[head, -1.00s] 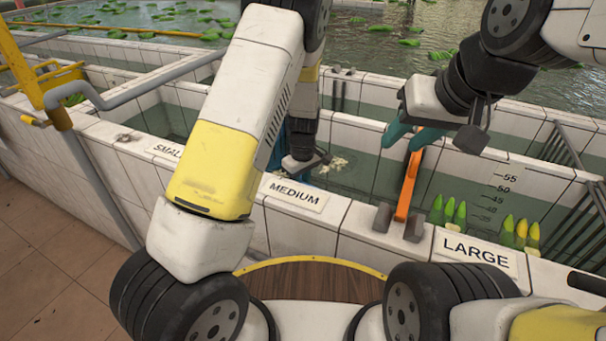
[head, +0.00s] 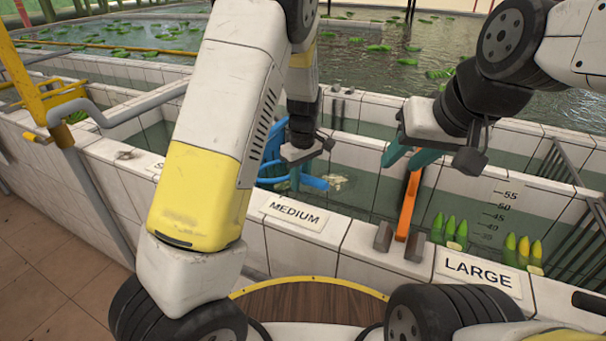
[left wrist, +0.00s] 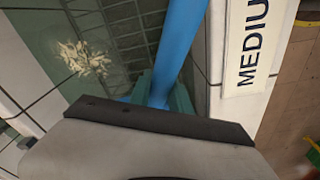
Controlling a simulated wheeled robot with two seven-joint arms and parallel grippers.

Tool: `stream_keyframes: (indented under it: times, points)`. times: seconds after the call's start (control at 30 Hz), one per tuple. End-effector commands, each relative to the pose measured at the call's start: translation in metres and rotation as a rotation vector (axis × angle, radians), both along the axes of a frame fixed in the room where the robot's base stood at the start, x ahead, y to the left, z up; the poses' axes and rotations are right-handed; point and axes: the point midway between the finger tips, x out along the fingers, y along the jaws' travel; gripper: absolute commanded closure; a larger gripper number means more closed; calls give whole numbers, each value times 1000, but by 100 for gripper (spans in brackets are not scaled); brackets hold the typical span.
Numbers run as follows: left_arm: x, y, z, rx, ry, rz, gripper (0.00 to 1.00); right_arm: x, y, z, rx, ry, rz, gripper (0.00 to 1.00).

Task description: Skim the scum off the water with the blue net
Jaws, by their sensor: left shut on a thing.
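The pale, clumped scum (head: 335,182) floats on the water in the medium compartment; it also shows in the left wrist view (left wrist: 82,57). My left gripper (head: 300,178) is over that compartment, just left of the scum, shut on the blue net. Part of the blue net (head: 270,165) shows around the gripper, and its blue handle (left wrist: 180,40) runs between the teal fingers in the left wrist view. The mesh is mostly hidden behind my arm and gripper.
The orange bar (head: 408,205) stands at the wall between the medium and large compartments. A grey pipe (head: 135,112) and metal bars (head: 575,210) flank the basins. Tiled walls divide the water.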

Motion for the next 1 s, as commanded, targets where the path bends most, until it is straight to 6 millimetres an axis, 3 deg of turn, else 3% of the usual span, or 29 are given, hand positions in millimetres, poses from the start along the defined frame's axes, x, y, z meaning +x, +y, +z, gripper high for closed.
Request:
stream_keyframes:
  times: [1.0]
  points:
    - [1, 0, 103, -1, -2, -1, 100, 0, 0, 0, 0, 0, 0, 64]
